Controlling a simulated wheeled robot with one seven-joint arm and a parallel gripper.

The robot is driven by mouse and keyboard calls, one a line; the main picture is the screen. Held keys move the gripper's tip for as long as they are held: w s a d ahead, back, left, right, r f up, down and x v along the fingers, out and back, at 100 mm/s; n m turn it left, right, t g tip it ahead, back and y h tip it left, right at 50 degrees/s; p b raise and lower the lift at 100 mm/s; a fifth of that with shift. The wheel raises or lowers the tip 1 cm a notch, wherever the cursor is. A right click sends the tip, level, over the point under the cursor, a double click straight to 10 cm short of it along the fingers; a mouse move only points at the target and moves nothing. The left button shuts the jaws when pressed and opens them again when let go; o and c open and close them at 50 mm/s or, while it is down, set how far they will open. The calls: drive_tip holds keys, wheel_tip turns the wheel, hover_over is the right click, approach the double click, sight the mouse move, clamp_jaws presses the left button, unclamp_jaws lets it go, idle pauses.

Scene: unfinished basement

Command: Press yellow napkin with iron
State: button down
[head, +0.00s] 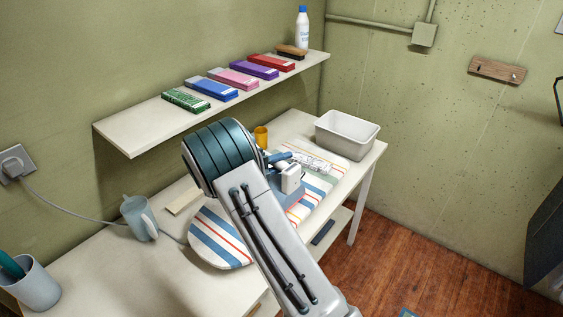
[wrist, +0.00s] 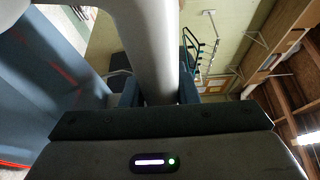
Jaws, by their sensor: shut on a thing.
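My gripper (wrist: 158,92) is shut on a thick pale grey bar (wrist: 150,50), which looks like the handle of the iron. In the head view my arm reaches over the striped ironing board (head: 214,238). The blue-grey body of the iron (head: 289,198) shows beyond my arm, low over or on the board; I cannot tell whether it touches. My wrist and arm hide part of the iron and the board's middle. I cannot make out a yellow napkin. A pale printed cloth or packet (head: 312,162) lies at the board's far end.
A grey jug-like thing (head: 139,218) and a cup (head: 34,287) stand on the table at left. A small yellow cup-like thing (head: 261,137) stands behind the board. A white bin (head: 347,135) is at the far end. A shelf (head: 130,137) with several boxes hangs above.

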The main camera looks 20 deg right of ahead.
drive_tip(key=shift+s+d+p, duration=0.4)
drive_tip(key=shift+s, duration=0.15)
idle(0.9)
wheel_tip(320, 180, up, 9)
drive_tip(key=p, duration=0.7)
drive_tip(key=shift+p, duration=0.35)
drive_tip(key=shift+d+r, duration=0.1)
